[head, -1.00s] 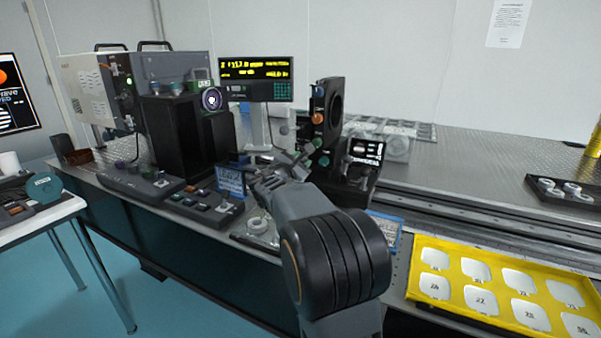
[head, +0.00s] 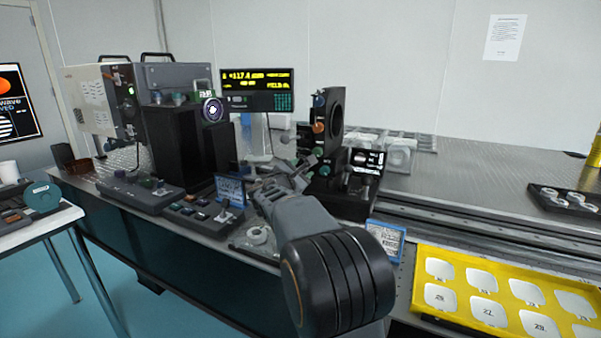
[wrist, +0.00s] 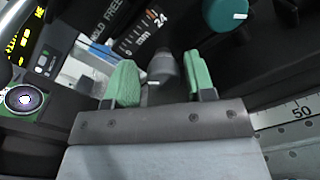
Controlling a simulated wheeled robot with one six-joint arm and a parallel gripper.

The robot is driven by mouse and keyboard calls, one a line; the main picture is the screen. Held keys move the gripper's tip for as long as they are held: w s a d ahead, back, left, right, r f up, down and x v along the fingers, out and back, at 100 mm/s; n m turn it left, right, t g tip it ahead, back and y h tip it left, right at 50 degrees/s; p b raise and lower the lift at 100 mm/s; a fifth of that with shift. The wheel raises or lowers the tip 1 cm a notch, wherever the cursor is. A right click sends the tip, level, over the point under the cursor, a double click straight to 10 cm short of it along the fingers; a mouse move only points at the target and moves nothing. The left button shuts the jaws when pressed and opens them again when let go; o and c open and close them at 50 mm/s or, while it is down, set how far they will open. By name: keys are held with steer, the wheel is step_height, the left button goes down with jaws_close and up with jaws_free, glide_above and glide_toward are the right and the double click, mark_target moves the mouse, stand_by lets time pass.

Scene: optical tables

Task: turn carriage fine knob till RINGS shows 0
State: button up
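My gripper (wrist: 160,74) shows in the wrist view with its two green-padded fingers apart. A dark grey knob (wrist: 165,67) lies between and just beyond the fingertips; I cannot tell whether they touch it. A millimetre scale marked 24 (wrist: 142,32) is just beyond it, and a teal knob (wrist: 224,17) is at the upper right. In the head view my gripper (head: 311,168) is at the base of the black carriage (head: 336,115), partly hidden by my arm. A black readout (head: 257,89) shows yellow text, mostly too small to read. I cannot make out a RINGS value.
A small screen (head: 367,160) stands right of the carriage. A control box (head: 207,219) and a blue-framed card (head: 230,190) are to the left. A yellow tray (head: 420,290) is at front right.

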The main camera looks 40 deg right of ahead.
steer(key=shift+o, duration=0.6)
steer(key=shift+d, duration=0.1)
steer(key=shift+s, duration=0.1)
steer(key=p+v, duration=0.1)
steer(key=v, duration=1.2)
steer(key=shift+a+p, duration=0.3)
steer(key=shift+a, duration=0.05)
steer(key=shift+s, duration=0.15)
steer(key=s+a+r+m+g+y+p, duration=0.2)
steer(key=s+m+y+p, duration=0.3)
steer(key=p, duration=0.3)
steer(key=s+a+r+m+g+y+p, duration=0.2)
steer(key=s+r+m+g+y+p, duration=0.15)
steer(key=s+p, duration=0.45)
steer(key=s+a+r+m+y+p, duration=0.2)
steer(key=a+m+y+p, duration=0.1)
steer(key=a+m+p, duration=0.1)
steer(key=s+a+r+m+y+p, duration=0.2)
steer(key=s+a+m+y+p, duration=0.1)
steer(key=a+p, duration=0.4)
steer(key=shift+s+m+t+y+p, duration=0.35)
steer(key=shift+m+y+p, duration=0.15)
steer(key=shift+m+y, duration=0.2)
